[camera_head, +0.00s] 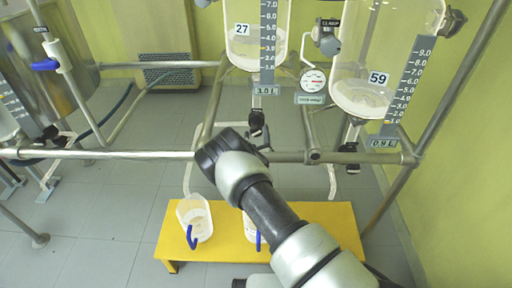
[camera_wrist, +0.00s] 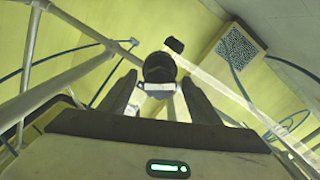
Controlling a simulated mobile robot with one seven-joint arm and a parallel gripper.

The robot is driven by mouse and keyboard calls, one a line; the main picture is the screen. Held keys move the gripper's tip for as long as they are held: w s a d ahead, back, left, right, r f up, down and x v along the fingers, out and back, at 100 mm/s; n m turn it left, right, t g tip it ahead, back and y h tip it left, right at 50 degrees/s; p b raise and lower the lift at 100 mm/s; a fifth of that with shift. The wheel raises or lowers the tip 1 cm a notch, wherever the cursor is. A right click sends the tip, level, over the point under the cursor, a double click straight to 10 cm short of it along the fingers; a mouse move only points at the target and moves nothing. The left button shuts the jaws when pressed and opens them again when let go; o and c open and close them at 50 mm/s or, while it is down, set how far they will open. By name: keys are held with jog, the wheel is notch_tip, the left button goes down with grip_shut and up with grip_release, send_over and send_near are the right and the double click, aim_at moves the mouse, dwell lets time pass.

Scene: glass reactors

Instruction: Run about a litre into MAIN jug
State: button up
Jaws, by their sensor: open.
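A dark valve (camera_head: 257,122) sits under vessel 27. A clear jug with a blue handle (camera_head: 196,222) stands on the yellow bench (camera_head: 320,222). A second jug (camera_head: 249,228) is partly hidden behind my arm. I cannot read which is MAIN. My gripper (camera_wrist: 160,98) is open; a black round part (camera_wrist: 160,67) shows between its fingers, contact unclear.
A horizontal steel rail (camera_head: 110,154) crosses in front of the vessels. A slanted steel post (camera_head: 450,85) stands at the right. A pale outlet tube (camera_head: 188,178) hangs above the left jug, another (camera_head: 332,182) further right.

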jog(key=s+p, duration=0.3)
jog(key=s, duration=1.3)
jog(key=shift+s, duration=0.35)
dwell(6.0)
